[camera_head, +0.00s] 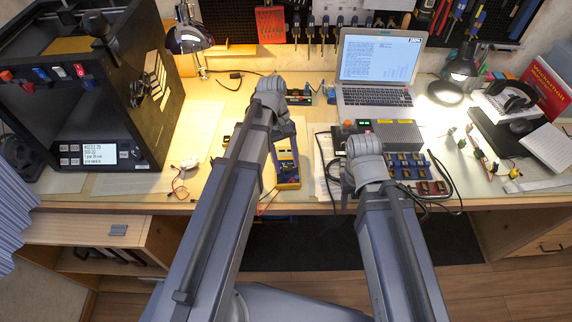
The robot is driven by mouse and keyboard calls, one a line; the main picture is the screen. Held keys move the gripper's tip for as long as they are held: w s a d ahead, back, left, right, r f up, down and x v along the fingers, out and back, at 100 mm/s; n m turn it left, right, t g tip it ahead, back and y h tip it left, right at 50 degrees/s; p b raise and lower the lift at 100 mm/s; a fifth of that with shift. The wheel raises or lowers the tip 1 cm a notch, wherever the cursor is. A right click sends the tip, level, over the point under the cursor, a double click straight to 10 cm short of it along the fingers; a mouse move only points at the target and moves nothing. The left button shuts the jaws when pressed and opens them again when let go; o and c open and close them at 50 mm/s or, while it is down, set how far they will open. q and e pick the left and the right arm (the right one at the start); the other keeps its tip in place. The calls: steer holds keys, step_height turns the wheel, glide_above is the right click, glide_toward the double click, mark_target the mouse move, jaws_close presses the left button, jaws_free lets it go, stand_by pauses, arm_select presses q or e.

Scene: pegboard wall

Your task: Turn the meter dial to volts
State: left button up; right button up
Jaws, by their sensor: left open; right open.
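The yellow meter (289,174) lies on the desk near its front edge, in the middle of the head view. Its dial and markings are too small and too covered to read. My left gripper (284,146) reaches down over the meter's upper part, open. I cannot tell whether its fingers touch the meter. My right gripper (347,184) hangs below its wrist, to the right of the meter and apart from it. It is open, mostly hidden by my own arm.
A grey power box (397,133) and a tray of dark blue parts (408,165) stand right of the meter, with black cables around. A laptop (377,68) is behind. A black printer (90,90) stands at left. Thin leads (267,203) hang at the desk's front edge.

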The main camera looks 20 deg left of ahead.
arm_select(q)
jaws_close()
stand_by(0.5)
